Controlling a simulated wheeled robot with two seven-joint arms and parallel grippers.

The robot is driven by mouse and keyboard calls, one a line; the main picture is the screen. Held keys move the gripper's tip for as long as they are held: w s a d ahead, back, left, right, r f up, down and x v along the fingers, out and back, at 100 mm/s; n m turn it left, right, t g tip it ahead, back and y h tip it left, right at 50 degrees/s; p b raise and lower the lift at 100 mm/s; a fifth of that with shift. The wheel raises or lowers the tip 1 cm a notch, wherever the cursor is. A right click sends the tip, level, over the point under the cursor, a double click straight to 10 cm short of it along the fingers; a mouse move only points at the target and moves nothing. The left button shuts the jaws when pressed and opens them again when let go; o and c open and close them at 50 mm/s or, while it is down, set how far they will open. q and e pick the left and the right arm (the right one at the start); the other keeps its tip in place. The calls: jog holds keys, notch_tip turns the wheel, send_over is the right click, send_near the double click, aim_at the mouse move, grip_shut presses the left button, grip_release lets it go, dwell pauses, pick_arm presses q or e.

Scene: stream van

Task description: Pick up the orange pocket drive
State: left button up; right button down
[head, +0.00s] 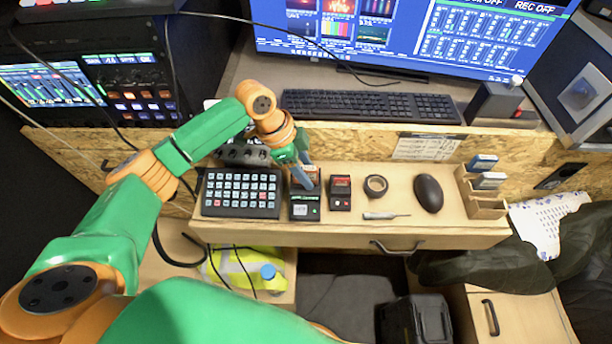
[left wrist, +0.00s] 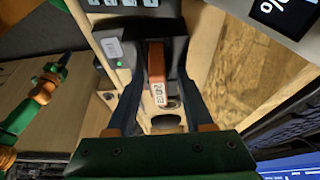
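The orange pocket drive (left wrist: 157,75) stands upright in a black dock (left wrist: 124,56) with a small green light. A white label with dark print shows on its end. In the left wrist view, my left gripper (left wrist: 160,88) is open, with one dark finger on each side of the drive and a gap showing on both sides. In the head view, my left gripper (head: 305,178) points down over the dock (head: 305,209) and mostly hides the drive.
A button panel (head: 241,193) lies just left of the dock. A small black device with a red window (head: 340,192) stands close on its right, then a tape roll (head: 376,185), a screwdriver (head: 384,216) and a mouse (head: 428,193). A keyboard (head: 371,106) lies on the shelf behind.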

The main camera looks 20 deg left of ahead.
pick_arm(q)
grip_shut()
jog(key=shift+r, duration=0.1)
